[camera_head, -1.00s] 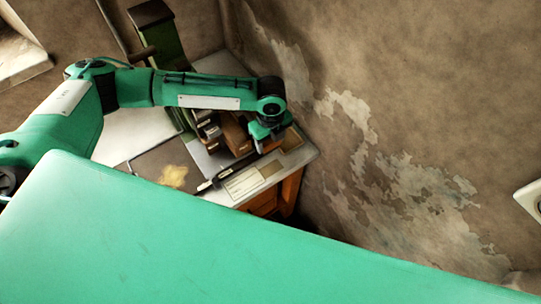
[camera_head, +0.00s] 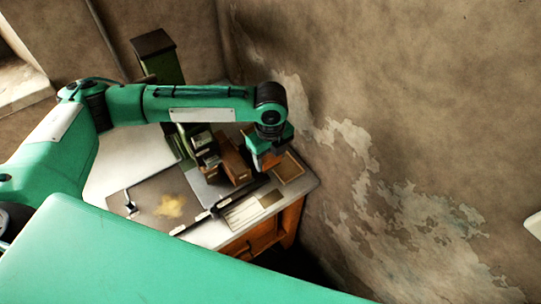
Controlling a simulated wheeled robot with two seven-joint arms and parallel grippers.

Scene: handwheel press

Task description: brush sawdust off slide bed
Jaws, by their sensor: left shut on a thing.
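A pale yellow patch of sawdust (camera_head: 169,206) lies on the grey slide bed (camera_head: 150,188) on the bench. My left gripper (camera_head: 266,158) points down over the right back part of the bench, well to the right of the sawdust. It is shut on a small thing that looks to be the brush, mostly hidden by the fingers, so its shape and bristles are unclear. My right gripper is not in view.
Wooden blocks (camera_head: 234,160) stand left of my gripper, and a shallow brown tray (camera_head: 289,168) lies to its right. A dark bar (camera_head: 228,204) crosses the bench. A green column (camera_head: 158,60) stands behind. The peeling wall (camera_head: 400,120) closes the right side.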

